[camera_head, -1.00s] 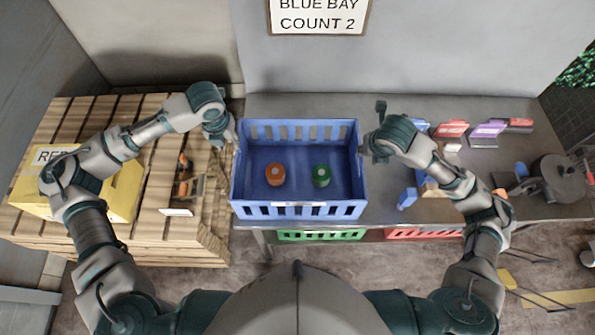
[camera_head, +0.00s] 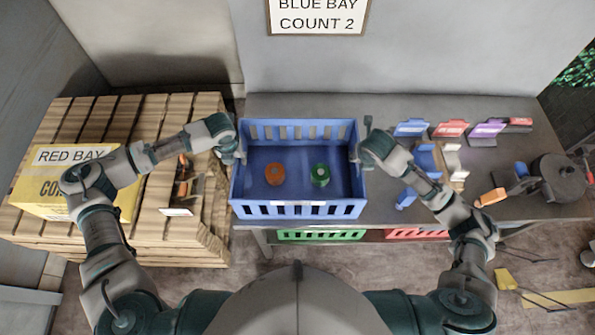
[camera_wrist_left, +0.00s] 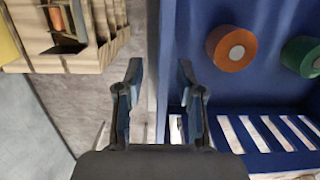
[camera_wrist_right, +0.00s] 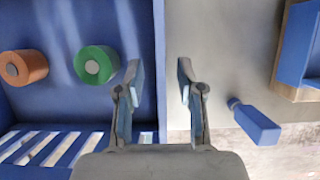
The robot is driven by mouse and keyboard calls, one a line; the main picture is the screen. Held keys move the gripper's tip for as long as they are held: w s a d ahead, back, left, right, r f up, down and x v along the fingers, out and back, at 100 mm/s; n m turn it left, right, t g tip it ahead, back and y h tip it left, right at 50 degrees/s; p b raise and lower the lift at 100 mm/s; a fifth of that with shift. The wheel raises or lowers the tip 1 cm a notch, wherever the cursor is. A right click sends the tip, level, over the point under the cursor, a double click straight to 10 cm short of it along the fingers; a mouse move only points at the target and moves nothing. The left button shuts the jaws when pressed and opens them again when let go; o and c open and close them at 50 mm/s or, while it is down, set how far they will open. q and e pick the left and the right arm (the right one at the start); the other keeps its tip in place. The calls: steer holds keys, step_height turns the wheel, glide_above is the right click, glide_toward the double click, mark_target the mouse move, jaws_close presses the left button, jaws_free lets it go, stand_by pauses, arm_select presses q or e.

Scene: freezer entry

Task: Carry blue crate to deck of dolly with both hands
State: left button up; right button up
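The blue crate (camera_head: 298,209) stands on the grey bench and holds an orange roll (camera_head: 275,174) and a green roll (camera_head: 320,175). My left gripper (camera_head: 238,150) is at the crate's left wall. In the left wrist view its fingers (camera_wrist_left: 160,75) are spread, with the wall's rim between them. My right gripper (camera_head: 359,150) is at the crate's right wall. In the right wrist view its fingers (camera_wrist_right: 160,75) are spread on either side of the right wall. Whether the fingers touch the walls is unclear. I cannot make out the dolly.
A wooden pallet stack (camera_head: 125,105) with a yellow "RED BAY" box (camera_head: 45,190) stands left of the bench (camera_head: 300,102). Right of the crate are coloured holders (camera_head: 450,129), a blue bottle (camera_wrist_right: 255,124) and a dark round device (camera_head: 560,178). A green crate (camera_head: 320,235) sits below.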

arm_select(q)
steer(key=shift+d, duration=0.15)
jaws_close()
arm_select(e)
steer(key=shift+d, duration=0.15)
jaws_close()
arm_select(q)
steer(key=shift+w+r, duration=0.1)
steer(key=shift+r, duration=0.1)
arm_select(e)
steer(key=shift+w+r, duration=0.1)
steer(key=shift+r, duration=0.1)
